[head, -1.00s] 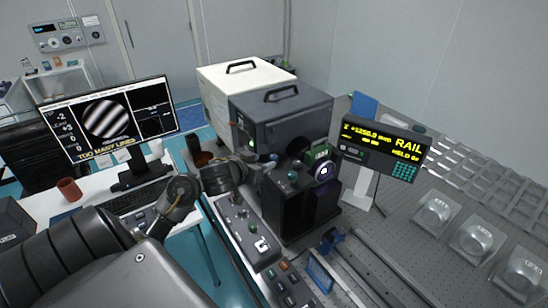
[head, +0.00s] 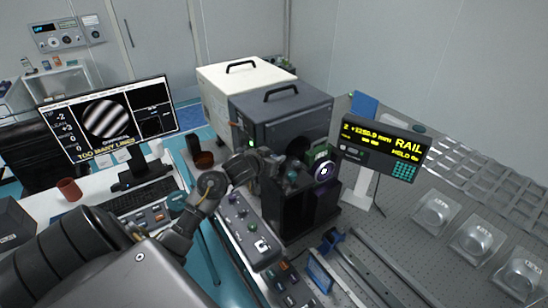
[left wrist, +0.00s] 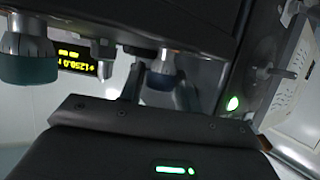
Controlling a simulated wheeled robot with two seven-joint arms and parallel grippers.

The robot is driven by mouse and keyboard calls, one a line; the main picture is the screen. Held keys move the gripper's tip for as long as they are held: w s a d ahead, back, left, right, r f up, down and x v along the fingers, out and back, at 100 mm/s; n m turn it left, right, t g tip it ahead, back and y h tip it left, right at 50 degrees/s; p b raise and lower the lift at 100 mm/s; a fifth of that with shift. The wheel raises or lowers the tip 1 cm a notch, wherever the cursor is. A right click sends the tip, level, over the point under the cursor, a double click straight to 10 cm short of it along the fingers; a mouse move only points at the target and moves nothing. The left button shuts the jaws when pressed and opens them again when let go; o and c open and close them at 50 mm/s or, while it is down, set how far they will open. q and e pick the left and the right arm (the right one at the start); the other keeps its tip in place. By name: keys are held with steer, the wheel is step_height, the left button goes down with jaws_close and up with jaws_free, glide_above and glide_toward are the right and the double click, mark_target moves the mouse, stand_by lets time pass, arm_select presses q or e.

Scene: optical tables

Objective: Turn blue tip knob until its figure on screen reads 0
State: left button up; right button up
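The screen (head: 107,117) at the left shows slanted stripes, the words "TOO MANY LINES" and a column of figures; the top one, beside TIP, reads -2. My left gripper (head: 275,167) is at the near side of the dark optics block, partly hidden by its wrist. In the left wrist view, a dark blue knob (left wrist: 162,72) on a metal stem lies between the two fingers (left wrist: 160,92), with what look like narrow gaps. A teal knob (left wrist: 28,66) hangs to the left, outside the fingers. My right gripper is out of view.
A dark grey box (head: 282,118) and a cream box (head: 235,80) stand behind the block. A rail readout (head: 385,150) stands to the right. A control panel with buttons (head: 245,222) lies below my wrist. Clear domed parts (head: 436,213) sit on the right table.

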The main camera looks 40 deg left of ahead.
arm_select(q)
steer(key=c, duration=0.6)
steer(key=shift+m+h, duration=0.3)
steer(key=m+h, duration=0.4)
steer(key=h, duration=0.1)
steer(key=shift+g, duration=0.3)
steer(key=shift+m+g+h+b, duration=0.45)
steer(key=shift+m+g+h, duration=0.25)
steer(key=shift+m+h, duration=0.8)
steer(key=o, duration=1)
